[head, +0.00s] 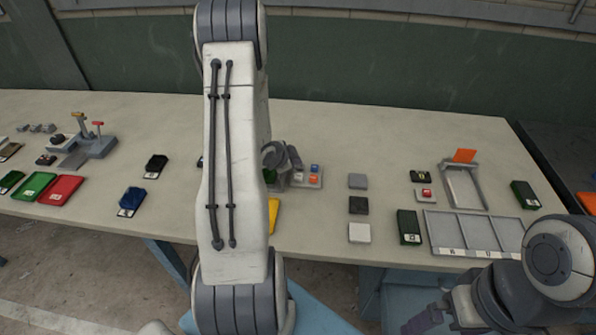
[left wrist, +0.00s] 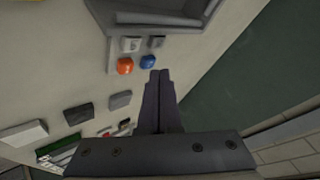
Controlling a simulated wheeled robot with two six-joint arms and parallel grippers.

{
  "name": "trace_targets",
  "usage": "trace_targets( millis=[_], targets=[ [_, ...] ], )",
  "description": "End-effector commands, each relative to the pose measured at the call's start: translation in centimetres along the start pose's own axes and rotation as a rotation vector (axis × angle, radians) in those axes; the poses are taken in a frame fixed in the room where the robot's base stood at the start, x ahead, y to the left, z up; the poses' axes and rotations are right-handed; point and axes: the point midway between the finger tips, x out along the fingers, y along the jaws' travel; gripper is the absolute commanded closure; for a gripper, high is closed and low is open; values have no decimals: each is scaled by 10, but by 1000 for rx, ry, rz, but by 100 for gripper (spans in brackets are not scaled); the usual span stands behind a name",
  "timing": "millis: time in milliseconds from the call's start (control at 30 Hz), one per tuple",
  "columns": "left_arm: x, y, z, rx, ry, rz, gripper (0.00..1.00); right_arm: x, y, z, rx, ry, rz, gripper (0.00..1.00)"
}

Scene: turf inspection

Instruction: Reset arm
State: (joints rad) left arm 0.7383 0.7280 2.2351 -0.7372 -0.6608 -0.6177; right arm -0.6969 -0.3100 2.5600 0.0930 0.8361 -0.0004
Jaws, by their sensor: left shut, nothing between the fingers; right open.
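My left arm rises through the middle of the head view and hides part of the table behind it. My left gripper (head: 294,156) is over the table by the small button box (head: 314,183). In the left wrist view its fingers (left wrist: 155,88) are shut together with nothing between them. Their tips point at the box, close to its blue button (left wrist: 148,62) and orange button (left wrist: 125,66); I cannot tell whether they touch it. My right arm is at the lower right of the head view. Its gripper (head: 428,319) is open, low in front of the table, and partly hidden.
The long table (head: 330,130) carries grey, black and white blocks (head: 359,205) right of the box. Further right are a divided tray (head: 478,233) and a grey frame with an orange flag (head: 464,156). Colored cases and a grey fixture (head: 92,147) stand left. A wall is behind.

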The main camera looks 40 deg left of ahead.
Motion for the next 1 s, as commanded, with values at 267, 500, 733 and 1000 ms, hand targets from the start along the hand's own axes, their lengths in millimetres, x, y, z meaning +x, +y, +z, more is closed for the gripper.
trace_targets(
  millis=[267, 500, 733, 1000],
  targets=[
    [-17, -12, -12, 2, 0, 1, 100, -19, -1, -1, 0, 0, 0, 0],
    [-16, -11, -11, 1, 0, 1, 100, -18, -1, -1, 0, 0, 0, 0],
    [-16, -11, -11, 1, 0, 1, 100, -18, -1, -1, 0, 0, 0, 0],
    [-29, 14, -79, 12, -63, 69, 100, -18, -1, -1, 1, 0, 0, 0]
  ],
)
